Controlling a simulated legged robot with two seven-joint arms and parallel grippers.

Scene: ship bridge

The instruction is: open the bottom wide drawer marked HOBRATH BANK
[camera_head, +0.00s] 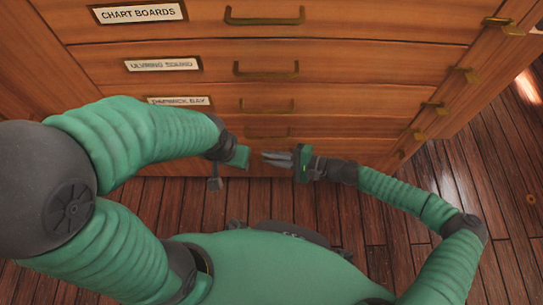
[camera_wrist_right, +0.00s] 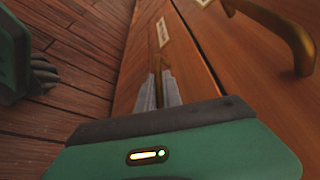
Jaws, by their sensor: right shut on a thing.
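A wooden chest of wide drawers stands in front of me. Its bottom drawer (camera_wrist_right: 128,88) is the face nearest the floor, with a brass handle (camera_wrist_right: 158,60) and a pale label (camera_wrist_right: 161,32) too small to read. My right gripper (camera_head: 268,156) reaches in from the right, low at the chest. Its fingers (camera_wrist_right: 158,92) are shut on that handle. My left gripper (camera_head: 240,157) is beside the right fingertips at the left; its fingers are not clear. I cannot see any gap showing the bottom drawer pulled out.
Drawers above are labelled CHART BOARDS (camera_head: 139,13), ULVRING SOUND (camera_head: 163,64) and a partly covered BAY label (camera_head: 180,101). Their brass handles, such as the second one (camera_head: 266,70), stick out. More brass fittings (camera_head: 435,108) line the right side. Plank floor (camera_head: 345,215) lies below.

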